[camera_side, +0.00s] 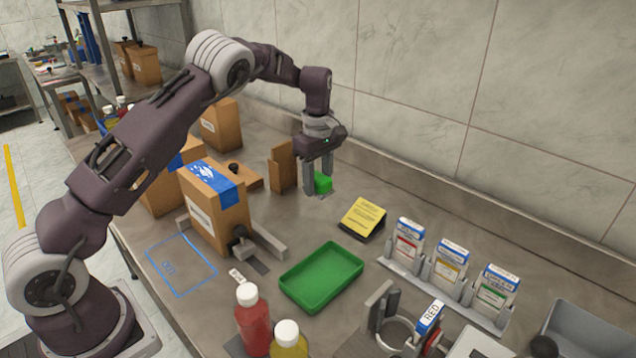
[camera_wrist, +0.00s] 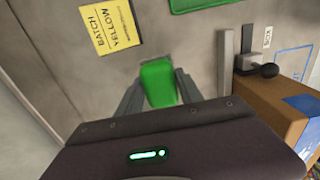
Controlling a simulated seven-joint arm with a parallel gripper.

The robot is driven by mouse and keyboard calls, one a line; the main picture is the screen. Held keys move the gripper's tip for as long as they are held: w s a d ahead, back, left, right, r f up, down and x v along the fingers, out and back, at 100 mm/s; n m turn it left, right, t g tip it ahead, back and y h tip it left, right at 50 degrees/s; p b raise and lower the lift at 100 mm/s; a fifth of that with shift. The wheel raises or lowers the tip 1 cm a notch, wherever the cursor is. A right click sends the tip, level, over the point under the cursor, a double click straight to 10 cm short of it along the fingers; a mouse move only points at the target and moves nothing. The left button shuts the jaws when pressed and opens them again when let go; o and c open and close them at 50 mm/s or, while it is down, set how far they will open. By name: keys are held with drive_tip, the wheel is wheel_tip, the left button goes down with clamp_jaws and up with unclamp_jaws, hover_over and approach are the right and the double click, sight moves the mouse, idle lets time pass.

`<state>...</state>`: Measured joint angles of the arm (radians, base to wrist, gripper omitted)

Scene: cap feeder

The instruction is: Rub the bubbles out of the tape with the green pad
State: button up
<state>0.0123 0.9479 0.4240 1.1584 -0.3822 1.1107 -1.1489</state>
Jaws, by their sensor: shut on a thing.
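My gripper (camera_side: 320,184) is shut on the green pad (camera_side: 323,181) and holds it above the counter, behind and to the right of the front carton. In the wrist view the green pad (camera_wrist: 158,83) sits between the two fingers of my gripper (camera_wrist: 160,90). The carton (camera_side: 214,212) stands upright with blue tape (camera_side: 212,180) across its top and down its side; white marks show on the tape. In the wrist view part of the carton (camera_wrist: 265,115) and its blue tape (camera_wrist: 303,104) show at the right. Whether the white marks are bubbles or print I cannot tell.
A yellow batch card (camera_side: 363,217) and an empty green tray (camera_side: 322,276) lie on the counter. A clamp with a dark knob (camera_side: 240,236) is beside the carton. Labelled boxes stand in a rack (camera_side: 445,287) at right; bottles (camera_side: 252,318) stand in front.

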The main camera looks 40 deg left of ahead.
drive_tip(key=shift+c, duration=0.9)
drive_tip(key=shift+s+a+r, duration=0.1)
drive_tip(key=shift+a+r, duration=0.1)
drive_tip(key=s+a+r+n, duration=0.4)
drive_tip(key=s+a+r, duration=0.4)
drive_tip(key=s+r, duration=0.1)
wheel_tip(320, 180, up, 6)
drive_tip(key=n, duration=0.5)
hover_over(214, 178)
drive_tip(key=shift+f, duration=3.35)
drive_tip(key=shift+a+f, duration=0.55)
drive_tip(key=shift+f, duration=0.05)
drive_tip(key=shift+c, duration=0.6)
drive_tip(key=shift+a, duration=3.35)
drive_tip(key=shift+d, duration=3.95)
wheel_tip(214, 178, up, 8)
drive_tip(key=shift+r, duration=0.1)
